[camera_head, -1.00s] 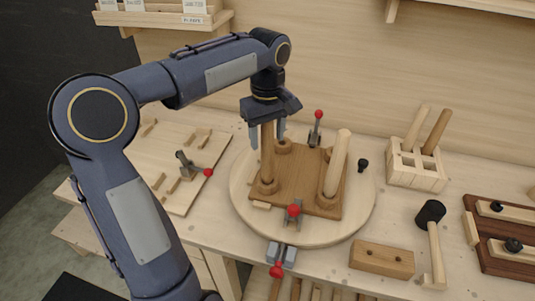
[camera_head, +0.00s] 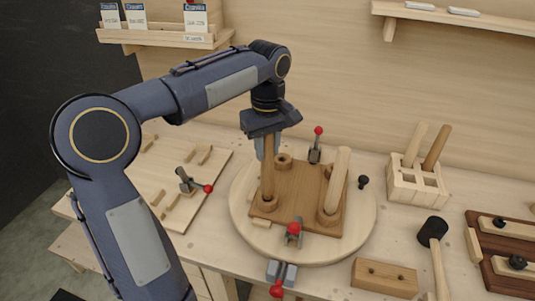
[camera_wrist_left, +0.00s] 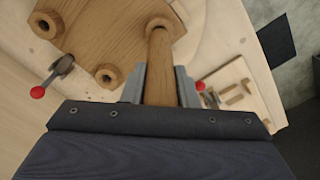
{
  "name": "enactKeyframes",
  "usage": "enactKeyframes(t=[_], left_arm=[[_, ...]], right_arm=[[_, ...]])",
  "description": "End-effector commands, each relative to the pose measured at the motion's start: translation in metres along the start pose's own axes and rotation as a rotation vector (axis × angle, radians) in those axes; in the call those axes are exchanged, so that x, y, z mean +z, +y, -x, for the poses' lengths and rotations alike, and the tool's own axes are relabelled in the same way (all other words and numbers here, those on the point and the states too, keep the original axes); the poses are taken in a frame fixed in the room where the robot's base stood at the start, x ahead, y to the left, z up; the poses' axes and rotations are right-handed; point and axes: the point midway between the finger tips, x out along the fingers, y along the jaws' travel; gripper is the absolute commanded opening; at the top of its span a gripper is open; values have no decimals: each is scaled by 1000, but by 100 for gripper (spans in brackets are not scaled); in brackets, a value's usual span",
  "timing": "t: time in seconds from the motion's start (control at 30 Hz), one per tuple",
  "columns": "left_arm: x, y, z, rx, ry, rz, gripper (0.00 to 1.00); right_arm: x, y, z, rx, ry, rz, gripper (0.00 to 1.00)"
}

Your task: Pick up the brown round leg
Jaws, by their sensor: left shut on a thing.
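A brown round leg (camera_head: 268,182) stands upright in a corner socket of the brown wooden seat board (camera_head: 308,188). It also shows in the wrist view (camera_wrist_left: 160,62). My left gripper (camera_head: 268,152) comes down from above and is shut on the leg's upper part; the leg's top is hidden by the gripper. In the wrist view the two grey fingers press on either side of the leg. A paler round leg (camera_head: 337,180) stands in another socket of the same board. My right gripper is not in view.
The board lies on a round turntable (camera_head: 245,225) among red-knobbed clamps (camera_head: 293,230). A wooden rack (camera_head: 415,188) at the right holds a pale leg (camera_head: 414,145) and a darker brown leg (camera_head: 436,148). A mallet (camera_head: 432,230) and a wooden block (camera_head: 385,277) lie at the front right.

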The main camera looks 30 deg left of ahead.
Motion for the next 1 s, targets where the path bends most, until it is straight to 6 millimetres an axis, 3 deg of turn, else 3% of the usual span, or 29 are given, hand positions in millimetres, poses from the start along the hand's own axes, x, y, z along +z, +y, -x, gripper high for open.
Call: enactKeyframes(t=[0.13,0.4,0.7,1.0], left_arm=[[4,-1,26,7,5,-2,0],[48,-31,83,8,5,-4,0],[100,-68,109,4,3,-3,0],[116,-79,118,1,1,-1,0]], right_arm=[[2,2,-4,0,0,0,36],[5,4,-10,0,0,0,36],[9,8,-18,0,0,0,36],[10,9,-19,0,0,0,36]])
